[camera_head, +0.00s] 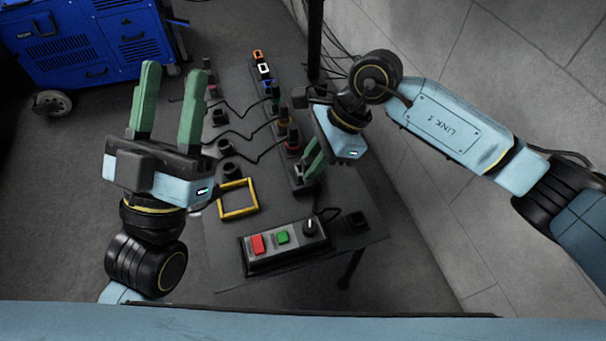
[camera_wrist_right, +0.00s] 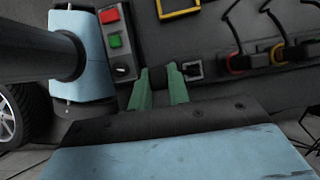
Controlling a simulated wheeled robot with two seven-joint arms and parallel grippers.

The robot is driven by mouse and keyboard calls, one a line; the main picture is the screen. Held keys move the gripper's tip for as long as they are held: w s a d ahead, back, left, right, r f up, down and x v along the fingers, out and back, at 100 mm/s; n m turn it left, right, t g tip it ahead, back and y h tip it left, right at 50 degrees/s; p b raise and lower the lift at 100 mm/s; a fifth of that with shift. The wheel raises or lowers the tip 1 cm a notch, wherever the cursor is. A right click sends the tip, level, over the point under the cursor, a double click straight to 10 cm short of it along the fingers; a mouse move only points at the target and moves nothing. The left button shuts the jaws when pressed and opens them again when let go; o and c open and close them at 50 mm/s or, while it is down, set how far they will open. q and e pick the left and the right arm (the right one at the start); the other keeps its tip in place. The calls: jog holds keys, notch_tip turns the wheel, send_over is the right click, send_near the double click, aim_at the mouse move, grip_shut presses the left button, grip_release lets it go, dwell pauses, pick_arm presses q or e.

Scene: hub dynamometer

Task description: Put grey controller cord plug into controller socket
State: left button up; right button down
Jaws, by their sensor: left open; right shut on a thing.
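The controller (camera_head: 283,243) is a dark box with a grey face, a red button, a green button and a knob, at the front of the table; it also shows at the upper left of the right wrist view (camera_wrist_right: 115,42). A grey-rimmed socket (camera_wrist_right: 193,68) lies just right of my right fingertips in the wrist view. My right gripper (camera_head: 308,160) is shut on a dark block-like piece, apparently the controller cord plug (camera_wrist_right: 157,78); its grey marking is not clear. Its tip is hidden. My left gripper (camera_head: 170,100) is open and empty, raised at the left.
A socket strip (camera_head: 284,128) with coloured rims runs along the table (camera_head: 225,267). Several dark plugs with cords (camera_head: 228,147) stand left of it. A yellow frame (camera_head: 238,199) lies behind the controller. A black block (camera_head: 356,221) sits at the right. A blue cabinet (camera_head: 80,40) stands back left.

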jog(key=shift+w+a+b, duration=0.3)
jog(key=shift+w+b, duration=0.2)
jog(key=shift+w, duration=0.3)
jog(key=shift+w+a+b, duration=0.25)
jog(key=shift+w+b, duration=0.3)
jog(key=shift+w, duration=0.3)
jog(key=shift+w+a+b, duration=0.3)
jog(key=shift+w+b, duration=0.2)
jog(key=shift+w, duration=0.3)
jog(key=shift+d, duration=0.2)
jog(key=shift+f+b, duration=0.35)
jog(key=shift+f, duration=0.1)
jog(key=shift+f, duration=0.15)
jog(key=shift+f, duration=1.35)
jog(key=c, duration=1.3)
grip_release()
